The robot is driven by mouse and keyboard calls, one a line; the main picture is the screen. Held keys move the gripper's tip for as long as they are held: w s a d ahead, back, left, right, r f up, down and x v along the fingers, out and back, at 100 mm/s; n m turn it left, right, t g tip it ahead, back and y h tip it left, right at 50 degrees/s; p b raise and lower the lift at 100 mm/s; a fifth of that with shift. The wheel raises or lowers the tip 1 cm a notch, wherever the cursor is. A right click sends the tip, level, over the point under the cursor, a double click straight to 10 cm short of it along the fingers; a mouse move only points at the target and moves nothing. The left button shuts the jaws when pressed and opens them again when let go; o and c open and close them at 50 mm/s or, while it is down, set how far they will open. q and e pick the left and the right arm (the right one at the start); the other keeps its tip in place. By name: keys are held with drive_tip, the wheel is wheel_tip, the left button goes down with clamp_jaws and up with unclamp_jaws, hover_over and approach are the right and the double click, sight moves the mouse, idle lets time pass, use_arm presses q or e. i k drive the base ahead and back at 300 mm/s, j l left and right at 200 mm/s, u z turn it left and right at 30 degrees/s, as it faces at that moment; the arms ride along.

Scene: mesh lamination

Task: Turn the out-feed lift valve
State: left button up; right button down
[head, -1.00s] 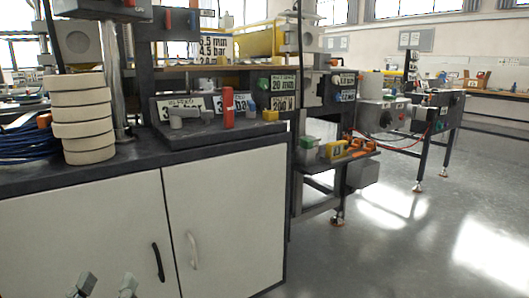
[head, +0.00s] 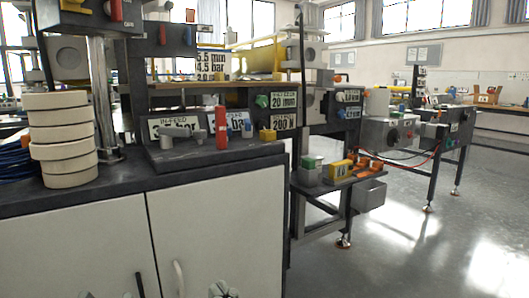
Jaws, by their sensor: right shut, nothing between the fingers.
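A dark sloped valve panel (head: 215,150) sits on the counter. I cannot tell which is the out-feed lift valve. My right gripper (head: 222,290) is shut and empty at the bottom edge, low in front of the cabinet. My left gripper (head: 103,294) barely shows at the bottom edge, its tips apart.
A stack of cream rings (head: 63,140) stands on the dark counter (head: 120,178) at left, near a metal column (head: 104,100). White cabinet doors (head: 215,225) lie below. A shelf with green, yellow and orange parts (head: 340,170) juts out at right.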

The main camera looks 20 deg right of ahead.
sight(247, 128)
drive_tip(key=i+l, duration=0.15)
drive_tip(key=l, duration=0.2)
drive_tip(key=i+l+u, duration=0.15)
drive_tip(key=l, duration=0.25)
drive_tip(key=i+l, duration=0.15)
drive_tip(key=l, duration=0.2)
drive_tip(key=i+l+u, duration=0.1)
drive_tip(key=l, duration=0.3)
drive_tip(key=i+l, duration=0.15)
drive_tip(key=l, duration=0.25)
drive_tip(key=u, duration=0.05)
